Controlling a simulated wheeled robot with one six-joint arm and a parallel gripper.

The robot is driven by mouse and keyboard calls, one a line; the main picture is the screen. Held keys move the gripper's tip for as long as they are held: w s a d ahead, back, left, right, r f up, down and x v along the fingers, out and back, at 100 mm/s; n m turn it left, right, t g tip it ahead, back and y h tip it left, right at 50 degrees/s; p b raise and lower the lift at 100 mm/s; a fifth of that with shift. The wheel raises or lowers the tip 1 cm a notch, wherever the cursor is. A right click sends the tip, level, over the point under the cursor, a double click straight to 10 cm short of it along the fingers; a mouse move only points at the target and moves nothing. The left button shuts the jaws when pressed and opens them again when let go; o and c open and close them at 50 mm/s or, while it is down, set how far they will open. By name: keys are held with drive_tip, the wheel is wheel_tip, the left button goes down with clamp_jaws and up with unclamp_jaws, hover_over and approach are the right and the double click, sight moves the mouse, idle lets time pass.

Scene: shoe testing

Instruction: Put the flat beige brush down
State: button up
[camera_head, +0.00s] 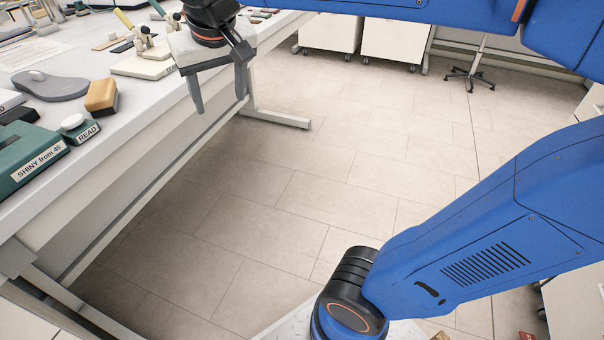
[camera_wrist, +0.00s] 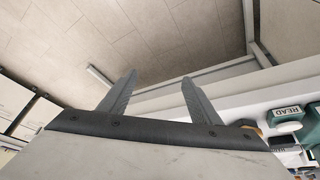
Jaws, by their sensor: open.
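My gripper (camera_head: 219,103) is open, with its two grey fingers pointing down past the table's edge, over the floor. In the wrist view my gripper (camera_wrist: 159,76) shows spread fingers with nothing between them. I cannot clearly make out a flat beige brush. A small flat beige piece (camera_head: 107,43) lies on the table to the left of my gripper, but it is too small to identify. A tan block with a yellowish-brown side (camera_head: 101,97) sits near the table's front edge, left of and apart from my gripper; I cannot tell whether it is a brush.
The white table (camera_head: 150,103) holds a grey sole-shaped piece (camera_head: 50,86), a green box labelled "SHINY from 45" (camera_head: 36,160), a "READ" button (camera_head: 74,124) and a small stand (camera_head: 143,65). The tiled floor (camera_head: 330,160) beside the table is clear. White cabinets (camera_head: 395,42) stand at the back.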

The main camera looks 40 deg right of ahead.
drive_tip(key=s+d+f, duration=0.4)
drive_tip(key=s+f, duration=0.3)
drive_tip(key=f, duration=0.1)
drive_tip(key=s+d+f, duration=0.5)
drive_tip(key=s+f, duration=0.2)
drive_tip(key=f, duration=0.1)
drive_tip(key=shift+s+d+f+n+y, duration=0.15)
drive_tip(key=shift+s+d+n+y, duration=0.1)
drive_tip(key=shift+s+n+y, duration=0.1)
